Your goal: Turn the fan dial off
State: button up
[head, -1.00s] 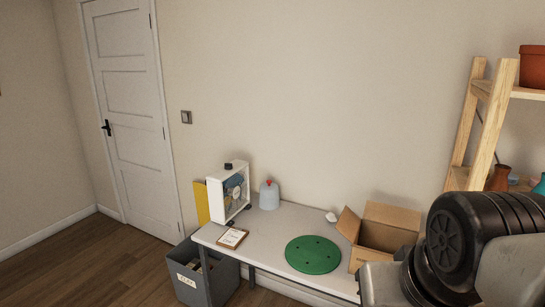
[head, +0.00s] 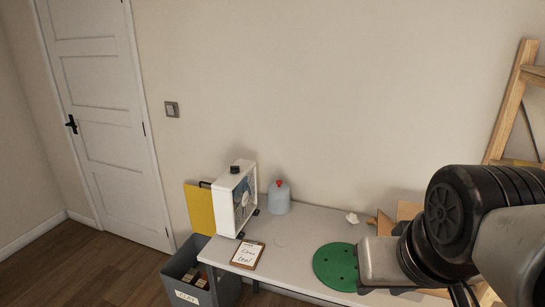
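A white box fan (head: 236,198) stands upright on the left end of the table, its grille side turned toward the right. A small black dial (head: 235,169) sits on top of the fan's casing. The dial's setting is too small to read. My arm fills the right side of the head view, over the right part of the table and well apart from the fan. My gripper's fingers are not visible, so I cannot see whether they hold anything.
The grey table (head: 300,222) carries a clear jug with a red cap (head: 279,197), a clipboard (head: 247,254) and a green round disc (head: 336,266). A cardboard box (head: 408,210) is mostly hidden behind my arm. A grey bin (head: 183,262) stands at the table's left end. A wooden shelf (head: 510,110) is at right.

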aim_at(234, 169)
jog(key=i+j+z, duration=0.1)
jog(key=j, duration=0.3)
jog(key=i+j, duration=0.25)
jog(key=j, duration=0.15)
jog(key=i+j+z, duration=0.15)
jog(key=j, duration=0.25)
jog(key=i+j, duration=0.2)
jog(key=j, duration=0.2)
jog(key=i+j+z, duration=0.15)
jog(key=j, duration=0.3)
jog(key=i+j, duration=0.1)
jog(key=j, duration=0.3)
jog(key=i+j+z, duration=0.15)
jog(key=j, duration=0.3)
